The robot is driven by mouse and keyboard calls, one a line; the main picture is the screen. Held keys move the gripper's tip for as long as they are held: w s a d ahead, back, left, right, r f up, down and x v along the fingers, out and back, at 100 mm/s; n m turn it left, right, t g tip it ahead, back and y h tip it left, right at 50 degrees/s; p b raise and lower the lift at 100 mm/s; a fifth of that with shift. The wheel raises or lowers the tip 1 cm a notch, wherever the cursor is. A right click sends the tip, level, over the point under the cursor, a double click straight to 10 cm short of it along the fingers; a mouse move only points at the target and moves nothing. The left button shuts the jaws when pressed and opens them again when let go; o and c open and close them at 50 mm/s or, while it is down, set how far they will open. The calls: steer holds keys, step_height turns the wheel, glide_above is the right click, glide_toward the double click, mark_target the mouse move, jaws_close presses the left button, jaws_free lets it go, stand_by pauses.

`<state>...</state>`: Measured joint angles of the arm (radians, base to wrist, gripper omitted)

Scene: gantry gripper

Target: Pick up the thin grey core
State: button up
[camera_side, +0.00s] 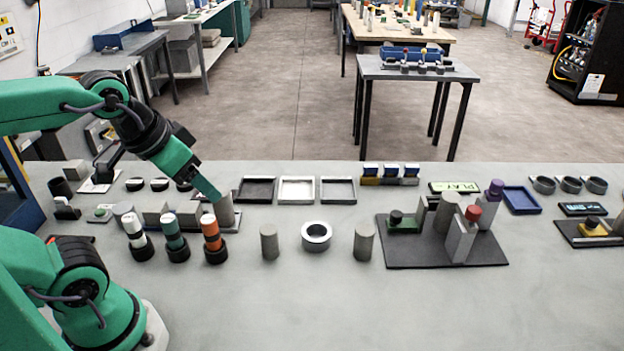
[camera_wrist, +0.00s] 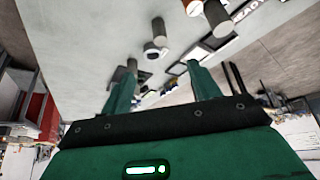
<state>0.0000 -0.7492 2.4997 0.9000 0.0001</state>
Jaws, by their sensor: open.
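Two upright grey cylinders stand on the bench in the side view, one left (camera_side: 269,243) and one right (camera_side: 363,243) of a grey ring (camera_side: 316,237). They look nearly alike, so I cannot tell for sure which is the thin grey core. The left one looks slightly slimmer. My gripper (camera_side: 217,197) is to the left of and behind them, its tip overlapping another grey cylinder (camera_side: 226,212) in the picture; I cannot tell whether they touch. In the wrist view, my gripper (camera_wrist: 159,70) has its two green fingers wide apart, with nothing held between them.
White, teal and orange stacks in black cups (camera_side: 214,240) stand left of the cylinders. Shallow trays (camera_side: 297,190) lie behind. A dark board (camera_side: 430,254) with grey blocks is on the right. The front of the bench is clear.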

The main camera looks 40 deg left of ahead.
steer(key=shift+w, duration=0.1)
steer(key=m+g, duration=0.1)
steer(key=g, duration=0.4)
glide_above(269, 229)
step_height(269, 229, down, 14)
steer(key=shift+a+r, duration=0.1)
steer(key=shift+r, duration=0.15)
steer(key=shift+f+g, duration=0.3)
steer(key=shift+f, duration=0.05)
steer(key=shift+f, duration=1.25)
steer(key=shift+f, duration=0.1)
steer(key=shift+f, duration=2.5)
